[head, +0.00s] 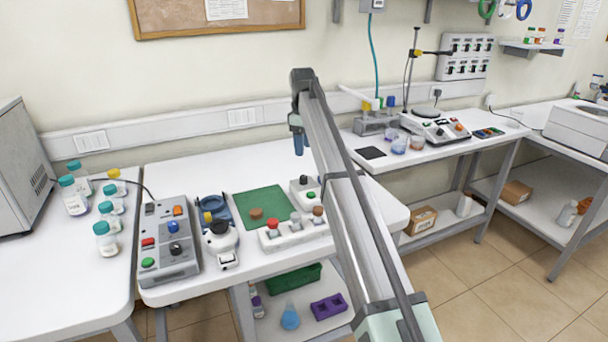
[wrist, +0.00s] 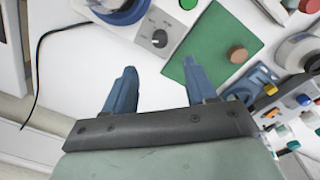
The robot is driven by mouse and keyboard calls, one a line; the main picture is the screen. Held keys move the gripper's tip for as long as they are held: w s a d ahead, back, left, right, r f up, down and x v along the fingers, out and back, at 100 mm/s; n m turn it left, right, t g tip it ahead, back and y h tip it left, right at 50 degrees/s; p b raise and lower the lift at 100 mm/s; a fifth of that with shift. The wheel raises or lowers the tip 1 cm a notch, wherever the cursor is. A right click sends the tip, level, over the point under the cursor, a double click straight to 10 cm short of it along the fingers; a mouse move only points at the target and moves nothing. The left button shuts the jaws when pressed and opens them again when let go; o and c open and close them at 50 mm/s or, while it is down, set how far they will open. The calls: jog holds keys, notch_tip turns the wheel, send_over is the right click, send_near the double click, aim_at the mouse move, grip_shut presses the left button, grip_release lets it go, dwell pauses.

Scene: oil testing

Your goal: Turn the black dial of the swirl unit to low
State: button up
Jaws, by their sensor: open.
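A small white unit with a black dial stands on the near table just right of the green mat. I take it as the swirl unit (head: 298,193); its black dial (head: 304,180) is on its top, beside a green button (head: 311,195). In the wrist view the black dial (wrist: 159,39) shows a pale mark, but I cannot read its setting. My gripper (head: 298,146) hangs above and behind the unit, apart from it. In the wrist view my gripper (wrist: 159,68) has two blue fingers spread wide, empty, with the dial beyond their tips.
The green mat (head: 267,203) bears a brown stopper (head: 256,213). A white block (head: 285,236) with coloured knobs stands in front of it. A white device (head: 220,242) and a grey control box (head: 165,245) stand to the left. The back of the table is bare.

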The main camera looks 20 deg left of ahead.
aim_at(303, 176)
jog(key=f, duration=1.1)
jog(key=shift+w+f, duration=0.2)
jog(key=shift+c, duration=0.2)
grip_shut()
jog(key=shift+m, duration=0.3)
jog(key=m, duration=0.5)
jog(key=shift+m, duration=0.3)
jog(key=m, duration=0.5)
jog(key=shift+a, duration=0.1)
jog(key=shift+m, duration=0.4)
